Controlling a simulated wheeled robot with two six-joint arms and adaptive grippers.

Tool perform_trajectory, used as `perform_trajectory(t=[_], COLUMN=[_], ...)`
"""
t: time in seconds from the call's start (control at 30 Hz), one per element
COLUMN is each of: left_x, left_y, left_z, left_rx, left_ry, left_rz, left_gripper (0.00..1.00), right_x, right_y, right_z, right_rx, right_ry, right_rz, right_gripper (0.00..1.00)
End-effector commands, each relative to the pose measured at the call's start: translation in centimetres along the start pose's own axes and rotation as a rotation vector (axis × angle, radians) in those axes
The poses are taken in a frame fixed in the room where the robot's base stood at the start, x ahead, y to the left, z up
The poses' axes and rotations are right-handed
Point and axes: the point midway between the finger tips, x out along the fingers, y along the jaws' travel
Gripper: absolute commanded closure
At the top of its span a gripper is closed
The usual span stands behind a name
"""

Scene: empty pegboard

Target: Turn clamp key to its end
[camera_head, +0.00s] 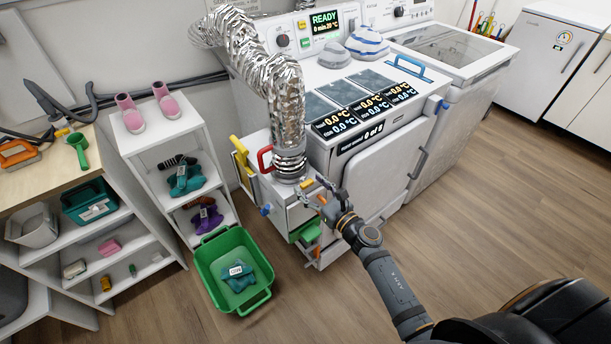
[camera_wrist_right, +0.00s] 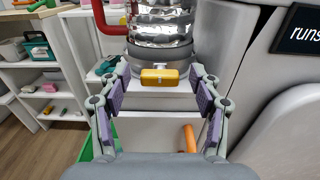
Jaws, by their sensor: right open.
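The clamp key appears to be the small yellow block on the clamp at the base of the silver foil duct. It shows in the right wrist view (camera_wrist_right: 159,77) and in the head view (camera_head: 307,184). In the wrist view it lies with its long side across the picture. My right gripper (camera_wrist_right: 159,92) is open, with one purple-padded finger on each side of the key and clear space between. In the head view the right gripper (camera_head: 322,190) is close to the duct's base and hides part of it. My left gripper is not in view.
The foil duct (camera_head: 275,85) rises above the key, with a red handle (camera_head: 265,160) beside it. An orange handle (camera_wrist_right: 190,139) sits lower. The white machine (camera_head: 385,165) is close on the right. A green basket (camera_head: 215,265) stands on the floor to the left.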

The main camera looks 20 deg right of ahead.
Motion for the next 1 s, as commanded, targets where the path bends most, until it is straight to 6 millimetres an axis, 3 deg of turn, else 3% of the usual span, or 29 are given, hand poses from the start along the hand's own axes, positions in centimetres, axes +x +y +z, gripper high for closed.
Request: perform_trajectory(t=[0.2,0.5,0.9,1.0], left_x=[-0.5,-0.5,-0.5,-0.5], left_y=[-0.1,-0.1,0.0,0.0], left_z=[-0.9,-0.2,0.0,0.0], left_rx=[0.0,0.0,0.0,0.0], left_ry=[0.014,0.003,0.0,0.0], left_rz=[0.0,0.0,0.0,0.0], left_gripper=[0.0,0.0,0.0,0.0], right_x=[2.5,2.7,2.6,2.6], right_y=[0.0,0.0,0.0,0.0], right_z=[0.0,-0.1,-0.1,-0.1], right_rx=[0.0,0.0,0.001,0.003], right_ry=[0.0,0.001,0.001,0.001], right_rz=[0.0,0.0,0.0,0.0], right_gripper=[0.36,0.37,0.91,0.91])
